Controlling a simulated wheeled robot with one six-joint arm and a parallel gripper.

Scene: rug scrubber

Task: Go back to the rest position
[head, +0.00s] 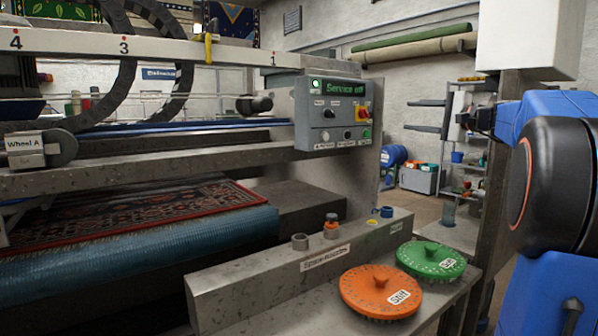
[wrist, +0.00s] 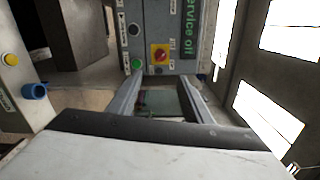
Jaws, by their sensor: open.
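My gripper (head: 478,120) is at the right of the head view, at the end of my blue arm, raised in front of the far shelves. It looks small and dark there. In the wrist view my gripper (wrist: 160,78) shows two grey fingers spread apart with nothing between them. The control panel (head: 333,112) of the rug machine is left of the gripper in the head view. In the wrist view the panel (wrist: 150,25) appears sideways, beyond the fingertips. The gripper appears apart from the panel.
An orange disc (head: 381,291) and a green disc (head: 431,260) lie on the bench at the front right. A grey nozzle block (head: 300,265) stands beside them. A patterned rug (head: 130,215) lies in the machine. A post (head: 510,215) stands near my arm.

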